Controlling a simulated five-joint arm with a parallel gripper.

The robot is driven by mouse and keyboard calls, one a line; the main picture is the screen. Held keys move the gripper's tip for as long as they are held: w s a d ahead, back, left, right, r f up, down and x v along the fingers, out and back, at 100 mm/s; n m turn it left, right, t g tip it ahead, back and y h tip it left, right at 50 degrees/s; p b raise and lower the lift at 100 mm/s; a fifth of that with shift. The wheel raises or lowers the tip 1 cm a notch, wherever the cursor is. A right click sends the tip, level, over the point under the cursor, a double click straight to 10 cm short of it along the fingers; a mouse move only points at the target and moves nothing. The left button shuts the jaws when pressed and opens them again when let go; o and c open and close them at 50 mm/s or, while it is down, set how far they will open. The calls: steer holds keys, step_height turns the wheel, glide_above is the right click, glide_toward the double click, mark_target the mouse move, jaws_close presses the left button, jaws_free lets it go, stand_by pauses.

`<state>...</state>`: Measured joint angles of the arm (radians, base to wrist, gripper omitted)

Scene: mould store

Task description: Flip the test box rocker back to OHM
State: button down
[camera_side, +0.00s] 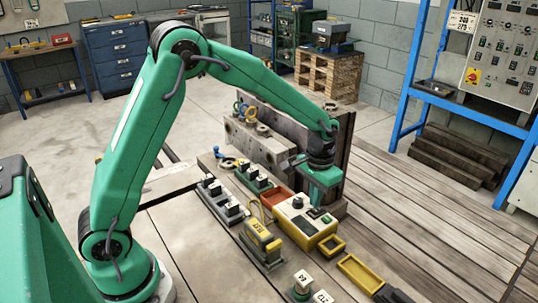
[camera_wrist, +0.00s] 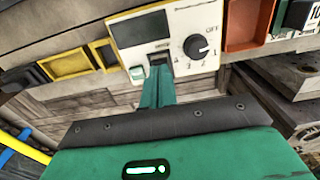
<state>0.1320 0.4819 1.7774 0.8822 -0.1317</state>
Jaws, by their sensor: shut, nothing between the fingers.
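The test box (camera_side: 289,222) is a yellow case with a cream top, on the bench below my gripper. In the wrist view its cream panel (camera_wrist: 178,20) carries a dark display (camera_wrist: 140,28), a black dial (camera_wrist: 196,46) with OFF beside it, and a pale green button (camera_wrist: 137,73). A small black part, apparently the rocker (camera_wrist: 158,58), shows just past my fingertips and is partly hidden by them. Its lettering and tilt cannot be read. My gripper (camera_wrist: 158,76) is shut and empty, with its fingertips at this part; contact is unclear. It also shows in the side view (camera_side: 322,187).
An orange-red tray (camera_side: 273,199) lies beside the box. A yellow tray (camera_side: 362,274) and a small yellow square holder (camera_side: 331,245) are at its near right. A yellow device (camera_side: 261,240) stands to the left. Heavy grey mould blocks (camera_side: 258,143) stand behind. Planks at right are clear.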

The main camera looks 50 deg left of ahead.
mark_target(312, 210)
steer(key=shift+f, duration=0.95)
stand_by(1.1)
steer(key=shift+r, duration=3.5)
steer(key=shift+r, duration=0.1)
steer(key=s+a+r+t, duration=0.3)
steer(key=s+a+r, duration=0.1)
steer(key=s+r, duration=0.6)
steer(key=s+a+r+t, duration=0.1)
steer(key=s+a+t, duration=0.1)
steer(key=s, duration=1.1)
steer(key=shift+s+r+t, duration=0.15)
steer(key=shift+s+t, duration=0.15)
